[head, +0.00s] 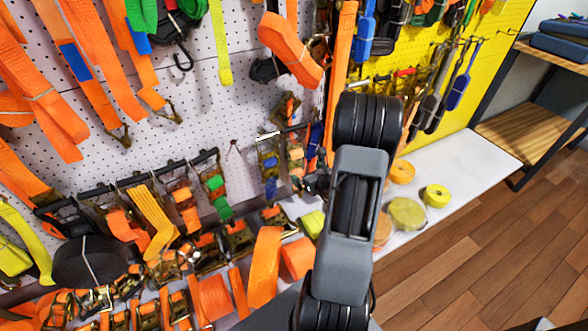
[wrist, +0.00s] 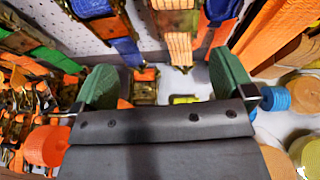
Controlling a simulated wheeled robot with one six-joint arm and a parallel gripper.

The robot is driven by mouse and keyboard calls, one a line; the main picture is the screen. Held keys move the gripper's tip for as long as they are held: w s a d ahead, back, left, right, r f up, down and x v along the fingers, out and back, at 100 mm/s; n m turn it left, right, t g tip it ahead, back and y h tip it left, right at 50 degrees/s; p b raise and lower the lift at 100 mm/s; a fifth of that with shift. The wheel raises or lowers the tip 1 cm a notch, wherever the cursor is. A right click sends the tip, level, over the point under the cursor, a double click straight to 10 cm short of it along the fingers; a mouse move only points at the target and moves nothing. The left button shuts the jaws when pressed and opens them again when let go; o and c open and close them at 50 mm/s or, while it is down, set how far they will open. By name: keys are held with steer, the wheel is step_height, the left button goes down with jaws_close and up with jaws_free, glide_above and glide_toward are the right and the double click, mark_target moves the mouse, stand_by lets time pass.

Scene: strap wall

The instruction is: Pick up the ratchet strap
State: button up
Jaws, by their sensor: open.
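Many ratchet straps are in view, and I cannot tell which single one is meant. In the head view, a ratchet strap with blue webbing (head: 269,165) and one with pale orange webbing (head: 296,154) hang on the white pegboard, left of my arm. In the wrist view, a blue strap (wrist: 126,51) and a pale orange strap (wrist: 180,48) hang ahead of my gripper (wrist: 164,68). Its green fingers are wide apart, with nothing visibly held between them. In the head view my arm hides the gripper.
Large orange straps (head: 290,50) hang above, and several ratchet straps crowd the lower left. A white shelf (head: 450,160) holds yellow and orange rolls (head: 436,195). A yellow pegboard (head: 490,55) with tools stands behind. Wooden floor (head: 470,260) is clear at right.

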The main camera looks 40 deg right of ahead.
mark_target(297, 166)
steer(key=shift+m+h, duration=0.4)
steer(key=shift+m, duration=0.2)
steer(key=w+f, duration=0.1)
steer(key=w, duration=0.1)
steer(key=w+d+f+b, duration=0.1)
steer(key=w+f, duration=0.1)
steer(key=w+d+f, duration=0.1)
steer(key=w, duration=0.1)
steer(key=shift+d+f, duration=0.2)
steer(key=shift+a+f+b+x, duration=0.1)
steer(key=shift+b+x, duration=0.3)
steer(key=shift+x, duration=1.2)
steer(key=shift+a+f+b+x, duration=0.15)
steer(key=shift+b+x, duration=0.25)
steer(key=shift+x, duration=1.2)
steer(key=c, duration=1.5)
steer(key=shift+r, duration=0.15)
steer(key=shift+c, duration=0.3)
